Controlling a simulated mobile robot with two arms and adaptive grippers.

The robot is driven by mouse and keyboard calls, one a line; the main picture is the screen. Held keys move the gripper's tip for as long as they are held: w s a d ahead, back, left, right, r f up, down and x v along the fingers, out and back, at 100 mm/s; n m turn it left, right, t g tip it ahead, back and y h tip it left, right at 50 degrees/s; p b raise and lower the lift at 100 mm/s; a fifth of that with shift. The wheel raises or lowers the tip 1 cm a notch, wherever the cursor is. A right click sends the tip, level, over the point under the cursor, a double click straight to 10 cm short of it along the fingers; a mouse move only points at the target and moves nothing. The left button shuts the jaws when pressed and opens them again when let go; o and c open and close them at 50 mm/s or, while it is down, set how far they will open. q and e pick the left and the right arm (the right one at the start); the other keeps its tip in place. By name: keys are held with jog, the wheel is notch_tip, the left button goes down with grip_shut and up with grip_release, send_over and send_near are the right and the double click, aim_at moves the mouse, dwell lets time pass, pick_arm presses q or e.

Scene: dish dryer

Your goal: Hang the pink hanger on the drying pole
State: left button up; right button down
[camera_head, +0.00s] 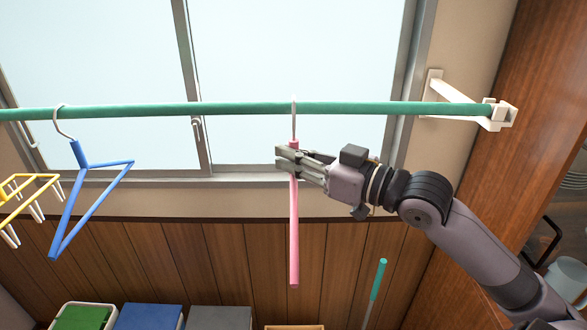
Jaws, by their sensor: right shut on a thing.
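The pink hanger (294,235) is seen edge-on in the head view, hanging below my right gripper. My right gripper (284,153) is shut on the neck of the pink hanger, just under its hook. The hanger's thin white hook (294,122) rises to the green drying pole (360,108) and overlaps it in the picture. I cannot tell for sure whether the hook rests on the pole. My left gripper is not in view.
A blue hanger (68,218) hangs on the pole at left, beside a yellow clip hanger (22,198). A white bracket (492,113) holds the pole's right end near a wooden panel (525,125). Bins (150,317) stand below. The pole between the blue and pink hangers is free.

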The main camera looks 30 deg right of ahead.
jog(key=shift+w+d+r, duration=0.1)
jog(key=shift+w+d, duration=0.2)
jog(key=shift+w, duration=0.2)
jog(key=shift+w+d, duration=0.3)
jog(key=shift+w, duration=0.2)
jog(key=shift+w+d+b, duration=0.15)
jog(key=shift+w+d, duration=0.3)
jog(key=shift+w, duration=0.25)
jog(key=shift+w+d+b, duration=0.15)
jog(key=shift+w+d, duration=0.25)
jog(key=shift+w, duration=0.3)
jog(key=shift+w+d+f, duration=0.1)
jog(key=shift+w+f, duration=0.05)
jog(key=shift+f, duration=0.1)
jog(key=shift+f+b, duration=0.8)
jog(key=c, duration=1.5)
grip_release()
jog(key=shift+c, duration=0.2)
